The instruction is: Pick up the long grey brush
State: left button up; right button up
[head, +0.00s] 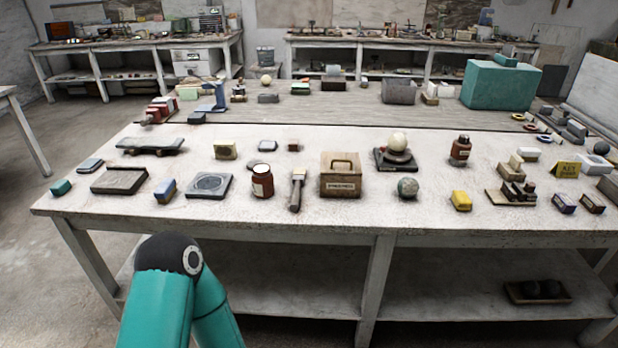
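A long narrow brush-like thing (297,190), grey-brown with a darker front end, lies on the near white table (150,205) near its front edge. It is the only long brush shape I can make out. It points from front to back, between a dark red-brown jar (262,182) on its left and a wooden box with a handle (341,178) on its right. It appears apart from both. Neither of my grippers is in view; only a teal link of my arm shows at the bottom left, in front of the table.
A grey square plate (209,186) lies left of the jar. A greenish-grey sphere (407,188) and a yellow block (461,201) lie right of the box. A white sphere on a stand (397,146) is behind.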

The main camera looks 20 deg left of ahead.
aim_at(299, 174)
jog(key=u, duration=0.2)
jog(key=i, duration=0.7)
jog(key=u, duration=0.85)
